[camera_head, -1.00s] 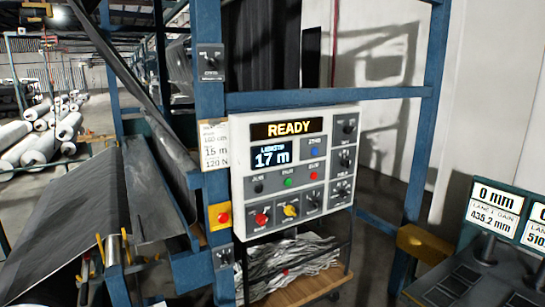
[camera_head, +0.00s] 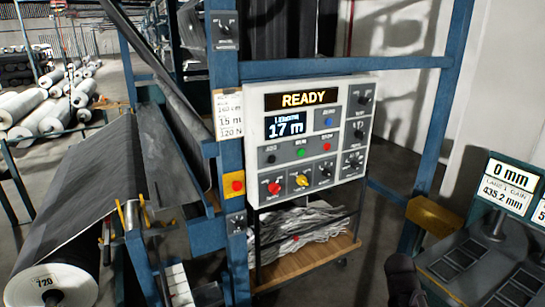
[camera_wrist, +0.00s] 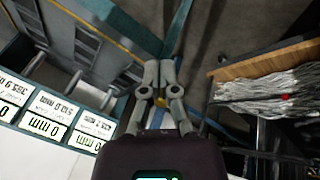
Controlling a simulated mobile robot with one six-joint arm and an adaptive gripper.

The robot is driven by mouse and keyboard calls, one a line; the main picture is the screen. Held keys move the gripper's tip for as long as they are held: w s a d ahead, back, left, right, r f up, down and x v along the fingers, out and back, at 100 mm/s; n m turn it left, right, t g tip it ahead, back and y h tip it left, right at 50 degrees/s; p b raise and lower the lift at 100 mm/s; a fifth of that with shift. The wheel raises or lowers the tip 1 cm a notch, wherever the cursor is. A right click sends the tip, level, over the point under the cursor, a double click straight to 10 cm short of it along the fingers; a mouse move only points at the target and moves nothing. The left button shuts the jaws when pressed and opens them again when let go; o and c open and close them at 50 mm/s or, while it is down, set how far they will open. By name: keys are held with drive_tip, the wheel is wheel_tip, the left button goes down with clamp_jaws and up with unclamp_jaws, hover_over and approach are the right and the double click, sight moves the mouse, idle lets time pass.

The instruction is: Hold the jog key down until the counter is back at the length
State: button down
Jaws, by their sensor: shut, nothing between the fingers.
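The white control panel (camera_head: 310,140) faces me on the blue frame, with a lit READY sign (camera_head: 301,99). Its counter (camera_head: 285,125) reads 17 m. The jog key (camera_head: 271,159) is a small black button below the counter, left of a green and a red button; nothing touches it. A paper card (camera_head: 229,115) left of the panel shows 15 m and 120 N. In the wrist view my gripper (camera_wrist: 159,70) is shut and empty, over the floor, away from the panel. A dark part at the lower right of the head view may be my arm.
A red stop button on a yellow plate (camera_head: 234,185) sits left of the panel. A wooden-shelved cart (camera_head: 305,262) with scrap stands below it. A desk with readouts (camera_head: 500,190) is at right. A dark fabric roll (camera_head: 55,285) is at lower left.

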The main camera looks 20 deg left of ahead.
sight(272, 159)
drive_tip(key=w+a+r+n+t+h+p, duration=0.3)
drive_tip(key=w+a+r+t, duration=0.6)
drive_tip(key=w+a+r, duration=0.7)
drive_tip(key=s+a+r+n+t+y+p, duration=0.1)
drive_tip(key=a+r+n+t+y+p, duration=0.1)
drive_tip(key=a, duration=1.1)
drive_tip(key=s+a+r+n+t+y+p, duration=0.1)
drive_tip(key=a+r+n+t+y, duration=0.3)
drive_tip(key=a+r, duration=0.4)
drive_tip(key=a+n+y+p, duration=0.1)
drive_tip(key=a+y, duration=0.1)
drive_tip(key=a, duration=0.3)
drive_tip(key=shift+r+p, duration=0.15)
drive_tip(key=shift+p, duration=0.15)
drive_tip(key=shift+w+a, duration=0.1)
drive_tip(key=shift+w+a, duration=1.4)
drive_tip(key=shift+a, duration=0.25)
drive_tip(key=shift+w+a, duration=1.35)
drive_tip(key=shift+a, duration=0.25)
